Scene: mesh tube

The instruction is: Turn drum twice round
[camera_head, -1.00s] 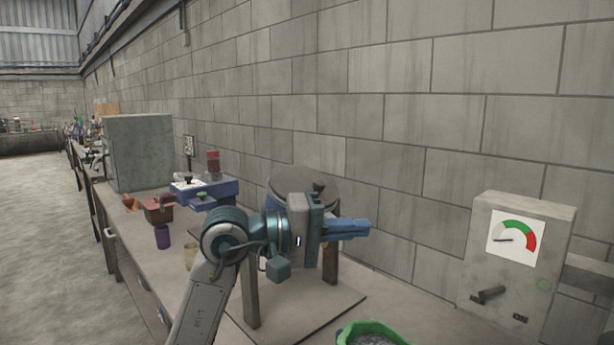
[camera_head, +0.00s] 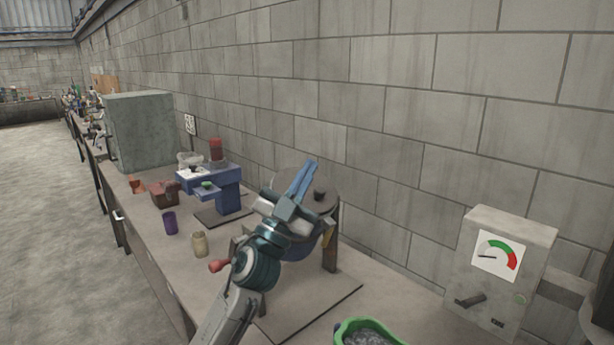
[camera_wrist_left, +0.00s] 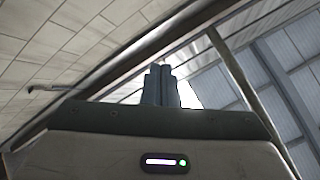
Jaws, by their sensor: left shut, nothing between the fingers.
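The drum (camera_head: 328,204) is a grey round body with a flat pale face and a dark knob. It sits in a stand with upright legs (camera_head: 331,255) on a flat base plate. My left gripper (camera_head: 312,167) is shut and empty. Its blue fingers point up and away, overlapping the drum's upper part in the head view; I cannot tell whether they touch it. My arm hides much of the drum's left and lower side. A red knob (camera_head: 217,265) shows left of my wrist. In the wrist view the closed fingers (camera_wrist_left: 158,72) point at wall and roof. My right gripper is out of view.
A green-rimmed tub (camera_head: 345,328) of grey bits stands at the front. A gauge box (camera_head: 510,265) with a lever is at right. A beige cup (camera_head: 199,244), a purple cup (camera_head: 170,222) and a blue machine (camera_head: 228,188) stand left. The block wall is close behind.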

